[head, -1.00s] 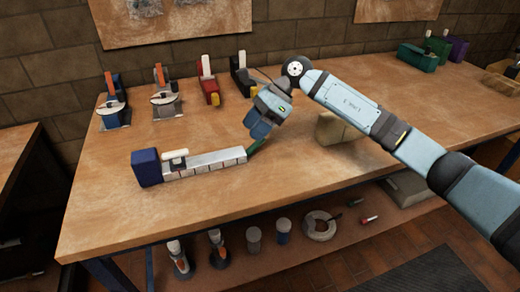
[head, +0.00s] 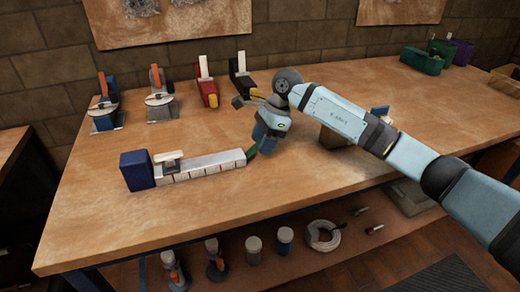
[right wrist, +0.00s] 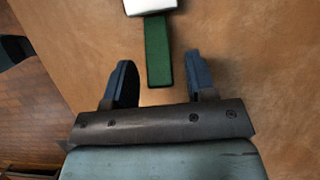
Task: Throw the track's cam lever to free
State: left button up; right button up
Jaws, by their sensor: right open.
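The track (head: 205,167) is a pale metal bar with marked divisions, lying on the workbench in the head view. A blue block (head: 137,170) stands at its left end, with a white-topped carriage (head: 169,160) beside it. The green cam lever (head: 251,152) sticks out at the track's right end. My right gripper (head: 263,147) is over that end. In the right wrist view the green lever (right wrist: 157,52) points between the two open blue fingers (right wrist: 162,82), with a gap on each side. The lever's far end meets a pale metal part (right wrist: 150,6). My left gripper is not in view.
Two clamp-like fixtures (head: 106,108) (head: 161,98), a red one (head: 207,86) and a black one (head: 240,75) stand along the back. Green and purple bins (head: 422,60) (head: 461,51) are at the back right. A tan block (head: 334,137) sits behind my right arm. The bench front is clear.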

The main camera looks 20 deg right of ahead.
jog(key=shift+x, duration=0.85)
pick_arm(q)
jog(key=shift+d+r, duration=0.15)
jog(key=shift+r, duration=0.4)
pick_arm(e)
jog(key=shift+f, duration=0.15)
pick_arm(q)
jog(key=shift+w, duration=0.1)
pick_arm(e)
grip_shut()
jog(key=shift+w, duration=0.1)
